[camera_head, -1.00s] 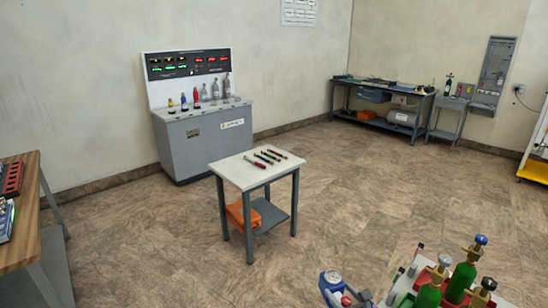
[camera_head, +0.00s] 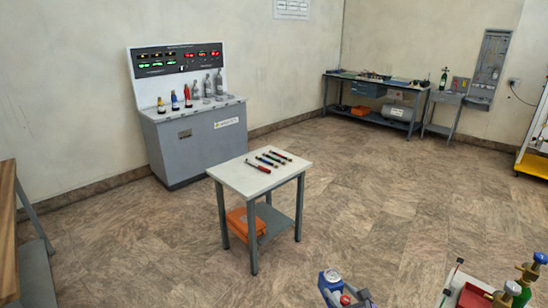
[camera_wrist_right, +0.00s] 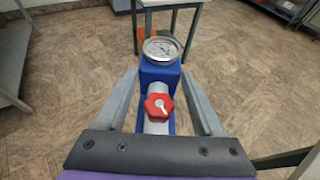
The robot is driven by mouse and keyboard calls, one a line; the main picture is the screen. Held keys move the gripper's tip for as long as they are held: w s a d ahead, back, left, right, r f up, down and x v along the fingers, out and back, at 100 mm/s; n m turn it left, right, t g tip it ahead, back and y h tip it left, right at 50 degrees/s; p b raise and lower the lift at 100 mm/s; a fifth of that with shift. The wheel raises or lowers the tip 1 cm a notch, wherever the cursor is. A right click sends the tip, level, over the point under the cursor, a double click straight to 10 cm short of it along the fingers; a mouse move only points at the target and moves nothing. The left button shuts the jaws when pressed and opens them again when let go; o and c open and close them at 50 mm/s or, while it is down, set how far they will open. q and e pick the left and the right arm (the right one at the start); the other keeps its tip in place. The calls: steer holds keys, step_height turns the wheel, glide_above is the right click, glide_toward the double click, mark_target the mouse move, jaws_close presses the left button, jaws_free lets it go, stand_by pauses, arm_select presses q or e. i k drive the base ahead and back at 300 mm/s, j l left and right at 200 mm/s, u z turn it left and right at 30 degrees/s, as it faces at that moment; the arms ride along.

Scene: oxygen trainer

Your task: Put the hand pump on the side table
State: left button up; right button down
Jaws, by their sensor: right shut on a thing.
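The hand pump (camera_head: 331,284), blue with a round gauge on top and a red knob, shows at the bottom edge of the head view. My right gripper (camera_wrist_right: 160,76) is shut on it, with a grey finger on each side of its body in the right wrist view. The pump is held in the air, gauge up. A small white-topped table (camera_head: 232,174), which I take as the side table, stands ahead with clear floor between. Its near edge also shows at the top of the wrist view (camera_wrist_right: 160,3). My left gripper is out of view.
Several tools (camera_head: 270,160) lie on the table's top; its near left part is bare. An orange case (camera_head: 243,222) sits on its lower shelf. A grey console (camera_head: 195,140) stands behind. A wooden bench (camera_head: 7,225) is at left; a red tray (camera_head: 474,296) and green cylinder (camera_head: 524,285) are lower right.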

mark_target(241, 176)
steer(key=i+j, duration=0.4)
steer(key=i+j+u, duration=0.1)
steer(key=i+j, duration=0.25)
steer(key=i, duration=0.25)
steer(key=i+j, duration=0.35)
steer(key=i, duration=0.15)
steer(key=i+j+u, duration=0.1)
steer(key=i+j, duration=0.15)
steer(key=i, duration=0.3)
steer(key=i+j, duration=0.15)
steer(key=i, duration=0.4)
steer(key=i+l, duration=0.15)
steer(key=i, duration=0.2)
steer(key=i+l, duration=0.1)
steer(key=i, duration=0.3)
steer(key=u, duration=0.05)
